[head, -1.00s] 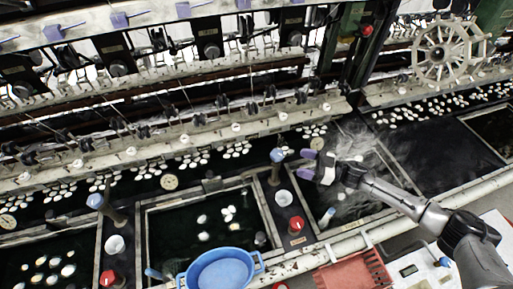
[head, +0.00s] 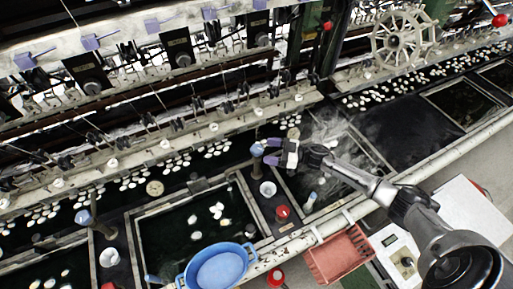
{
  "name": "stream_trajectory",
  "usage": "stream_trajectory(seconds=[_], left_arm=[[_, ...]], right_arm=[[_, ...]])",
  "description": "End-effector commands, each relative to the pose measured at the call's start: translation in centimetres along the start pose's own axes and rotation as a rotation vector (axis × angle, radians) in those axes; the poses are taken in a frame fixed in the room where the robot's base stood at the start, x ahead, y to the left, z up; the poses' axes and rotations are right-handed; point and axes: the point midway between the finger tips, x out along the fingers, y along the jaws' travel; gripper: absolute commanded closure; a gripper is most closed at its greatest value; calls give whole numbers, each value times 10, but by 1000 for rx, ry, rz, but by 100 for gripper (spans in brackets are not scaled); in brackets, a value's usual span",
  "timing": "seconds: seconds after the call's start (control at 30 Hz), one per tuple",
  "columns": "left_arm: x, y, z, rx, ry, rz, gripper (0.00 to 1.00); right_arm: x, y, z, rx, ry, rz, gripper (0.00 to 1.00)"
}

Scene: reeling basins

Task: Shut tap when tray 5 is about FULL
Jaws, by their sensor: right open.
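My right gripper (head: 270,152) comes in from the right, open, with its purple-tipped fingers close to the blue knob of a tap (head: 257,149). I cannot tell whether they touch. The tap stands at the corner between the middle tray (head: 134,238) and the steaming right tray (head: 381,168). The middle tray holds dark water with several white cocoons. My gripper and forearm cover part of the steaming tray. Another blue-knobbed tap (head: 83,217) stands left of the middle tray. No tray number is readable, so I cannot tell which is tray 5. My left gripper is out of view.
A blue basin (head: 218,268) sits at the front edge, with a red basket (head: 340,256) to its right. A white cup (head: 268,188) and a red knob (head: 283,212) lie just in front of the tap. The reeling machine (head: 130,110) runs along the back.

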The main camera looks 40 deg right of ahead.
Motion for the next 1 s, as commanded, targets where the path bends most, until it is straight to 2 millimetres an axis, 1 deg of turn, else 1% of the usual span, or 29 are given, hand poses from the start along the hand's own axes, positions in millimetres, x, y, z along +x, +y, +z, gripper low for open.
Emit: stream_trajectory(seconds=[0.03, 0.1, 0.2, 0.33, 0.53, 0.83, 1.0], left_arm=[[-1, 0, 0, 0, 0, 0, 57], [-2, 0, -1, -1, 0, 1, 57], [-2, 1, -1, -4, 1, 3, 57], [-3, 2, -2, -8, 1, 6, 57], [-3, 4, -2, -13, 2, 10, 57], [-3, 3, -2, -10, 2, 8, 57], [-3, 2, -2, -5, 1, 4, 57]], right_arm=[[10, 0, -2, 0, 4, 1, 27], [20, 0, -1, 1, 3, 0, 27], [32, 0, -1, 1, 3, 0, 27], [44, 0, 0, 0, 1, 0, 27], [52, 0, 0, 1, 0, 0, 27], [53, 0, 0, 1, 0, 0, 27], [53, 0, 0, 1, 0, 0, 44]])
